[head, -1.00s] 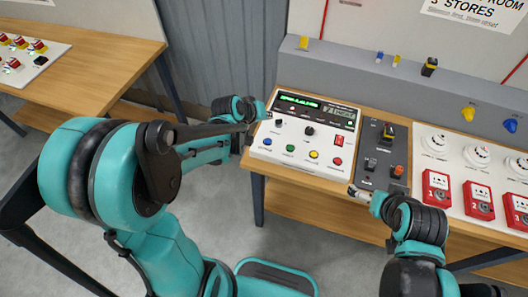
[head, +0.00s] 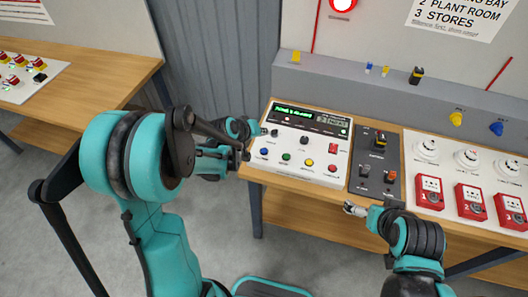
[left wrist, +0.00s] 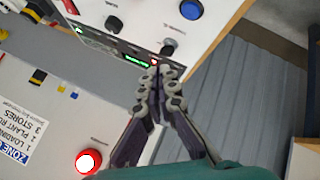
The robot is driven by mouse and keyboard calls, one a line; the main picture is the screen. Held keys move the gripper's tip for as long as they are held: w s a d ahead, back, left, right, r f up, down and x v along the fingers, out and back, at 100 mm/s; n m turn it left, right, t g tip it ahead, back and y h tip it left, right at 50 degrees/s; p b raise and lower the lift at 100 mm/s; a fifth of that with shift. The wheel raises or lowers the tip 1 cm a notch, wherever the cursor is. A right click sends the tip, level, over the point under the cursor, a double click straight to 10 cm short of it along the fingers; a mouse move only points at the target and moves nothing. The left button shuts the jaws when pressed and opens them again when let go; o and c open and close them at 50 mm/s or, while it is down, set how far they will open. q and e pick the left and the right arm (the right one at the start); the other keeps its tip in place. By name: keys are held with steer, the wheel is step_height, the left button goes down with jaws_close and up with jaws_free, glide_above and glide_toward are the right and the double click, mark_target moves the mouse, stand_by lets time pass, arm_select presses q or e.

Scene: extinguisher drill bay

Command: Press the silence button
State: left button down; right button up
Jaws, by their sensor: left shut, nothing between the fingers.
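The white control panel (head: 262,172) stands on the wooden bench. It carries a green-lit display (head: 293,111), dark knobs, a red switch (head: 333,148) and a row of blue (head: 264,152), green (head: 286,156), yellow (head: 309,162) and red (head: 332,168) buttons. Its labels are too small to read, so I cannot tell which control is the silence button. My left gripper (head: 261,131) is shut and empty at the panel's left edge, beside a black knob (head: 274,132). In the left wrist view its fingertips (left wrist: 156,68) point toward that knob (left wrist: 168,47); contact is unclear. My right gripper (head: 350,208) is off the bench's front edge.
A dark switch box (head: 364,186) stands right of the panel, then red call points (head: 429,190) and white round detectors (head: 426,147). A lit red lamp (head: 343,4) is on the wall. Another bench (head: 100,75) is at far left. Open floor lies between the benches.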

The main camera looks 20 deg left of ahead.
mark_target(263, 152)
arm_select(q)
step_height(263, 152, down, 7)
steer(key=b, duration=0.5)
steer(key=shift+f, duration=0.15)
steer(key=shift+f+b, duration=0.2)
steer(key=shift+b, duration=0.15)
steer(key=shift+f, duration=0.1)
stand_by(0.7)
steer(key=shift+f+b, duration=0.3)
steer(key=shift+b, duration=0.15)
steer(key=shift+f+b, duration=0.4)
steer(key=shift+b, duration=0.05)
stand_by(0.5)
steer(key=shift+r, duration=0.1)
steer(key=shift+r+p, duration=0.6)
steer(key=shift+r, duration=0.2)
